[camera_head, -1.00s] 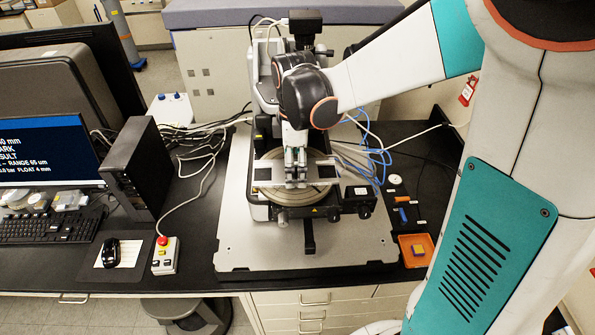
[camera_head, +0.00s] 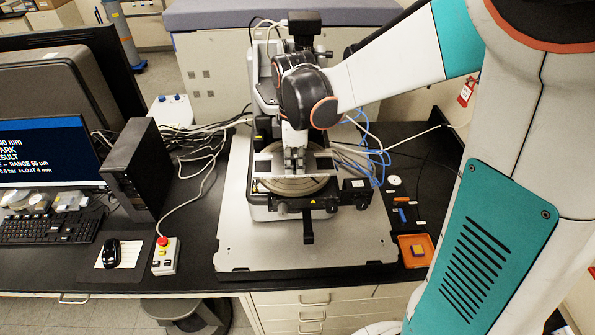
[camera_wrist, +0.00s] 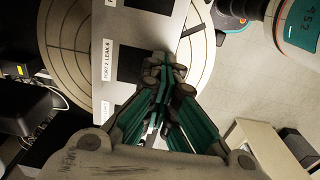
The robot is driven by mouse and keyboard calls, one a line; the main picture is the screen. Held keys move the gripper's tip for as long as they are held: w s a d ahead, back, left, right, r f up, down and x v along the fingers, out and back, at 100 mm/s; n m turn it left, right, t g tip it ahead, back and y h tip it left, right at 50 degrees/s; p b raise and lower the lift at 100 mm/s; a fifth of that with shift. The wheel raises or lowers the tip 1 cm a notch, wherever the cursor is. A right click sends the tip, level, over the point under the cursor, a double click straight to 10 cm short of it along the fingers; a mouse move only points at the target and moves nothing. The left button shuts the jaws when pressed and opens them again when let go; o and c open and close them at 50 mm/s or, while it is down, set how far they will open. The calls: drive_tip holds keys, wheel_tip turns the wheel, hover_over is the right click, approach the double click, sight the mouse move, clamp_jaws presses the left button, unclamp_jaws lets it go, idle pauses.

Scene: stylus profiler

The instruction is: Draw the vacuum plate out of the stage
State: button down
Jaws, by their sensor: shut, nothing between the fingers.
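A silvery plate (camera_head: 277,163) with dark square windows lies across the round stage disc (camera_head: 297,188) of the profiler. In the wrist view the plate (camera_wrist: 150,38) carries a label reading "PORT 2 LEAK", and the ringed disc (camera_wrist: 66,45) shows on both sides of it. My gripper (camera_head: 294,168) points down over the middle of the plate. In the wrist view my gripper (camera_wrist: 165,70) is shut and empty, its fingertips over the plate near a dark window. I cannot tell whether they touch it. The fingers hide part of the plate.
A black handle (camera_head: 308,228) juts from the stage front over the bare grey base plate (camera_head: 350,245). An orange tray (camera_head: 415,250) stands at right. A control box with a red button (camera_head: 164,255) stands at left. Blue tubes (camera_head: 372,160) lie right of the stage.

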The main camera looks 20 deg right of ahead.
drive_tip(key=shift+w+r, duration=0.15)
drive_tip(key=shift+w, duration=0.05)
idle(0.3)
drive_tip(key=shift+r+p, duration=0.4)
drive_tip(key=shift+p, duration=0.05)
drive_tip(key=shift+r+p, duration=0.9)
drive_tip(key=shift+r, duration=0.45)
drive_tip(key=c, duration=1.9)
unclamp_jaws()
drive_tip(key=shift+c, duration=0.2)
wheel_tip(320, 180, up, 5)
drive_tip(key=p, duration=0.3)
